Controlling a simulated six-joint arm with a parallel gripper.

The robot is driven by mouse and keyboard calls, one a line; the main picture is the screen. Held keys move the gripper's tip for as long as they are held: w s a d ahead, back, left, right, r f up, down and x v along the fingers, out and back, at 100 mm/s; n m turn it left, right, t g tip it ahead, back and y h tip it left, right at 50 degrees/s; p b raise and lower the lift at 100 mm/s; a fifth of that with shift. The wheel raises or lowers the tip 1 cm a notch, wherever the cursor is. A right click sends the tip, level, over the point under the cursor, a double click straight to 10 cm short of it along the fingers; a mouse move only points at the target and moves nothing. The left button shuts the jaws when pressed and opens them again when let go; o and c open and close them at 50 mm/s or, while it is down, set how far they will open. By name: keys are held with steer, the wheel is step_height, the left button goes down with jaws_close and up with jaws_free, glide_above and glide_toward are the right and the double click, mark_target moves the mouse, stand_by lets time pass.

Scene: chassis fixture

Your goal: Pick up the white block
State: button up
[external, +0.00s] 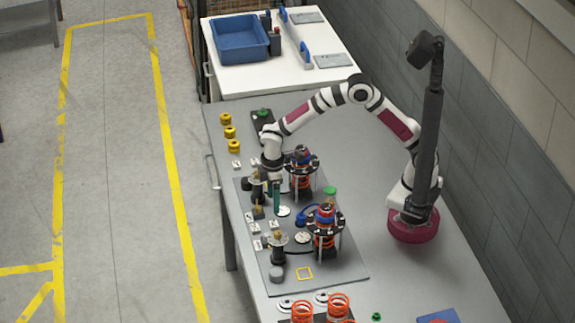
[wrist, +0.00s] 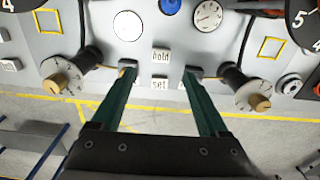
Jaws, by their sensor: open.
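Several small white blocks are in view, and I cannot tell which one the task means. In the wrist view, a white block marked "hold" (wrist: 160,55) lies just ahead of my fingertips. Another, marked "set" (wrist: 159,83), shows between the fingers near the plate's edge. My gripper (wrist: 160,72) has its green fingers spread wide with nothing held between them. In the external view my gripper (external: 272,194) points down over the grey fixture plate. Small white blocks (external: 256,245) show on the plate's left part there. The spot right under my gripper is partly hidden by the fingers.
Black knobs with brass tips (wrist: 67,76) (wrist: 252,94) stand close on both sides of my fingers. Orange spring assemblies (external: 325,232) rise from the plate to the right. Yellow rings (external: 229,132) stand along the table's left edge.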

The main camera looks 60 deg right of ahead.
mark_target(274, 224)
step_height(274, 224, down, 9)
steer(key=shift+a+r, duration=0.1)
jaws_close()
stand_by(0.4)
